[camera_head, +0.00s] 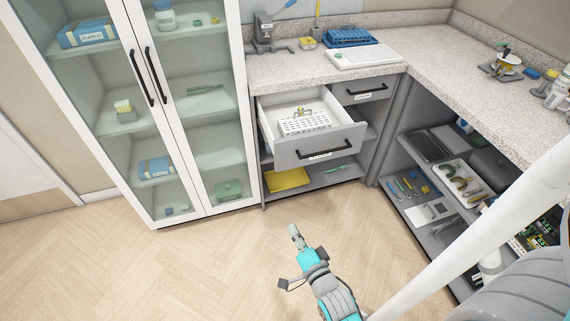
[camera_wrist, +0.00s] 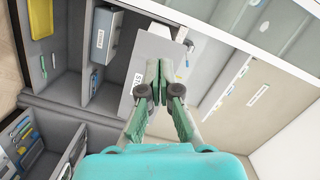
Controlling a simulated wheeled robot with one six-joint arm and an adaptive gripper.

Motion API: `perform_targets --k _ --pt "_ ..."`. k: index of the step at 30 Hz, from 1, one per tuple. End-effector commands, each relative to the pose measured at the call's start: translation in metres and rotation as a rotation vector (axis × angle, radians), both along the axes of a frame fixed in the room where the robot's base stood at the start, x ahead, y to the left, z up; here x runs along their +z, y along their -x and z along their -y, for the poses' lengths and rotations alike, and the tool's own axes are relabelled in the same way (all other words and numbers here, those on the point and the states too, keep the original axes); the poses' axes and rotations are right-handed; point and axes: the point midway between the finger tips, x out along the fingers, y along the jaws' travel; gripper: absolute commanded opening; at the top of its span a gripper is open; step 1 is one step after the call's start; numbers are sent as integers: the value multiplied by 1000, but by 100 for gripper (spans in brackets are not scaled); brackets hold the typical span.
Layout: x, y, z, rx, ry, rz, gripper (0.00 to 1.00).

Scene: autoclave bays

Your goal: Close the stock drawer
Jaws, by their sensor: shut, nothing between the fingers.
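The stock drawer (camera_head: 318,143) is pulled out of the grey cabinet under the counter, with a dark bar handle (camera_head: 328,154) on its front. A white perforated basket (camera_head: 305,122) with a small item on it sits inside. My gripper (camera_head: 293,230) is shut and empty, over the floor in front of the drawer and apart from it. In the wrist view my gripper (camera_wrist: 164,82) points toward a pale grey panel (camera_wrist: 153,45) with a partly hidden label. This looks like the drawer front, but I cannot be sure.
A glass-door cabinet (camera_head: 150,100) stands left of the drawer. A smaller drawer (camera_head: 362,89) beside it is shut. A yellow tray (camera_head: 288,179) lies on the shelf below. Open shelves with trays and tools (camera_head: 440,180) stand at the right. The wooden floor (camera_head: 190,265) is clear.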

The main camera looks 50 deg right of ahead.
Motion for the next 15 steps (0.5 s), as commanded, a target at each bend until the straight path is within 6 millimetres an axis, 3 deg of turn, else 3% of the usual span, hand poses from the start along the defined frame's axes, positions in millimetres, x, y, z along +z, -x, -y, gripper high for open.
perform_targets --k 1,6,10,15 --pt "2 -16 19 -31 -49 42 0" --pt "7 -49 68 -102 -204 156 0" --pt "10 -62 91 -131 -275 210 0" --pt "11 -70 102 -142 -305 234 0"
